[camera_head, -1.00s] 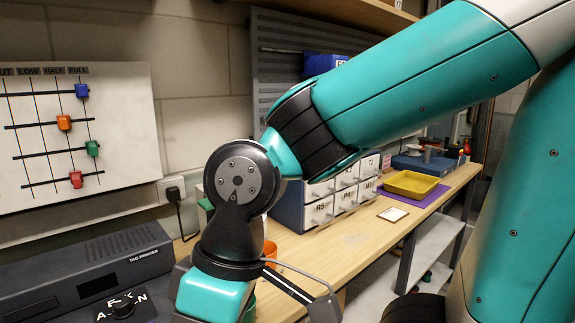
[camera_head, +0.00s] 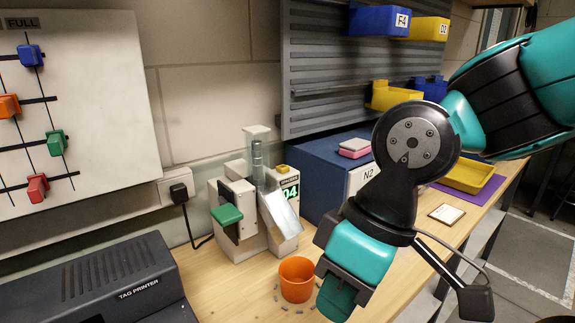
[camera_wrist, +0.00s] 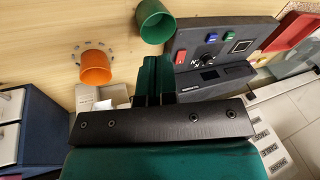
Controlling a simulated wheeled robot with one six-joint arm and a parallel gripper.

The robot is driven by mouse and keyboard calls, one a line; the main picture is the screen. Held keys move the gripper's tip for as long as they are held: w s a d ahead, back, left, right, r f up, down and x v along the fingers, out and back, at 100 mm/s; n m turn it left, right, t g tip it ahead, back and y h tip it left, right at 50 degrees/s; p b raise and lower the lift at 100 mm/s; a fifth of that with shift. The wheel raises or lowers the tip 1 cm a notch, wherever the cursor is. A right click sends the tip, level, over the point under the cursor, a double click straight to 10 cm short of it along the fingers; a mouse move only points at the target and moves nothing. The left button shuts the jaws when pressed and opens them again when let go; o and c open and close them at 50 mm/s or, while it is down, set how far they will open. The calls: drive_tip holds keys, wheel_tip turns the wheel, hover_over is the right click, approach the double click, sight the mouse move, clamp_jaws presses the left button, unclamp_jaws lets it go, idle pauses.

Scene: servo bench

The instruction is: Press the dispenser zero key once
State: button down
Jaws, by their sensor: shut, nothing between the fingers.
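The dispenser (camera_head: 236,246) is a pale unit on the wooden bench, with a clear tube on top, a green lever and a metal chute. The key cannot be made out there.
An orange cup (camera_head: 297,279) stands before the dispenser, with small bits around it. A green cup (camera_wrist: 156,22) shows in the wrist view. The tag printer (camera_head: 90,285) is at left. A blue drawer cabinet (camera_head: 318,178) stands close behind on the right.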

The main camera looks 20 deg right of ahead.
drive_tip(key=w+r+m+t+p, duration=0.1)
drive_tip(key=w+r+m+p, duration=0.4)
drive_tip(key=w+p, duration=0.1)
wheel_tip(320, 180, up, 10)
drive_tip(key=f+m+t+p, duration=0.1)
drive_tip(key=m+t+p, duration=0.6)
drive_tip(key=m+p, duration=1.5)
hover_over(282, 168)
drive_tip(key=m, duration=0.1)
drive_tip(key=shift+r+b, duration=0.25)
drive_tip(key=shift+b, duration=0.15)
drive_tip(key=shift+f, duration=0.15)
wheel_tip(282, 168, down, 9)
drive_tip(key=b, duration=0.7)
drive_tip(key=shift+r, duration=0.2)
drive_tip(key=shift+f+b, duration=0.35)
drive_tip(key=shift+f, duration=0.05)
